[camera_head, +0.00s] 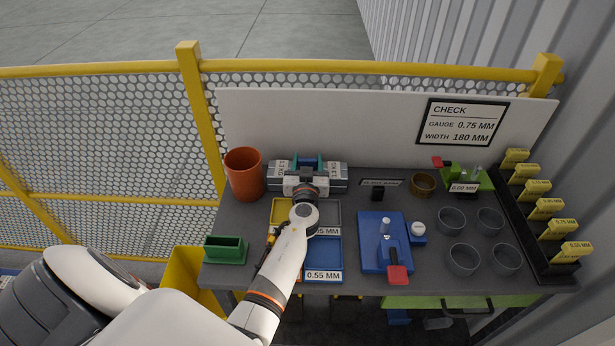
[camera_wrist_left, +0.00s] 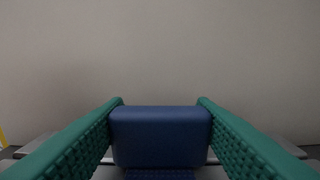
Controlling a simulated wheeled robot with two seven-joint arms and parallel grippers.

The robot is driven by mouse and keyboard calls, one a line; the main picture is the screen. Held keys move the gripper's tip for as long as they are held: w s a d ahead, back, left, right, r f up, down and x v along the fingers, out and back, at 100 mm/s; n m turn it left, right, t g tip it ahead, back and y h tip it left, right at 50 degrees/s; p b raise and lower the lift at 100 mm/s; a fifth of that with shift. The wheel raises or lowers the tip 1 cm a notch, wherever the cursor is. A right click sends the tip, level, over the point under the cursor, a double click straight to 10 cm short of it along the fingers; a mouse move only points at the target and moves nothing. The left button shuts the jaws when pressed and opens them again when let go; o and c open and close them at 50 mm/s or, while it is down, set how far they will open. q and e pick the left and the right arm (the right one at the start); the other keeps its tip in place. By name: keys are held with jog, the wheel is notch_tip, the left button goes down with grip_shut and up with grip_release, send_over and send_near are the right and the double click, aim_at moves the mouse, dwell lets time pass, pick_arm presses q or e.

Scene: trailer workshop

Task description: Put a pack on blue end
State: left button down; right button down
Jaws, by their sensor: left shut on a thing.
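My left gripper (camera_head: 310,163) reaches over the back of the bench, near the white board. Its green fingers are shut on a blue block (camera_wrist_left: 160,135), one finger on each side in the left wrist view. In the head view the blue block lies between the fingers, at a grey labelled fixture (camera_head: 335,182); I cannot tell whether it is lifted or still attached. A blue tray (camera_head: 322,250) marked 0.55 MM lies in front, partly behind my arm. Several yellow-labelled packs (camera_head: 548,208) stand in a black stepped rack at the right. My right gripper is out of view.
An orange cup (camera_head: 244,172) stands left of the fixture, and a green holder (camera_head: 226,250) at the front left. The white board (camera_head: 380,125) closes the back.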

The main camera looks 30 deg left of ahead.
pick_arm(q)
jog(key=shift+r, duration=0.1)
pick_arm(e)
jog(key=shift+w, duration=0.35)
pick_arm(q)
jog(key=shift+w+r, duration=0.1)
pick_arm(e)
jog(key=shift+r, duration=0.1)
